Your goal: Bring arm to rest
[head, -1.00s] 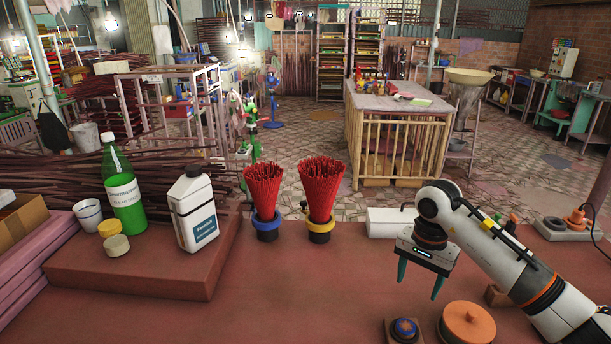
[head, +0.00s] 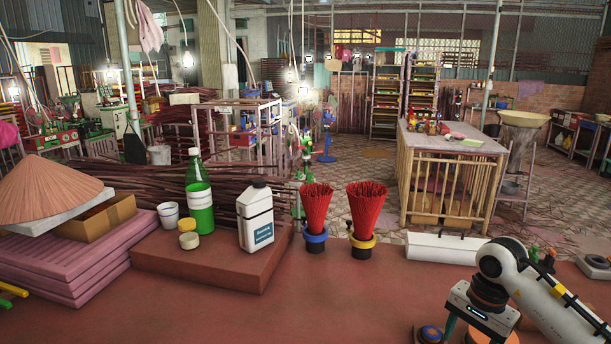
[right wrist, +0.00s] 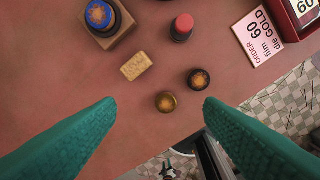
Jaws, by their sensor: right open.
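My right arm (head: 535,290) comes in from the right in the head view, with its gripper (head: 478,334) low at the bottom edge, partly cut off. In the right wrist view the two green fingers of this gripper (right wrist: 160,108) are spread wide with nothing held between them. The red-brown tabletop (right wrist: 60,80) and small items lie below, apart from the fingers. My left gripper is not in view.
Red stick bundles stand in a blue-ringed cup (head: 315,238) and a yellow-ringed cup (head: 362,243). A green bottle (head: 200,205) and white jug (head: 256,220) stand left. Below the gripper are a gold block (right wrist: 137,66), brass knob (right wrist: 166,101), red-capped piece (right wrist: 182,28) and order card (right wrist: 263,37).

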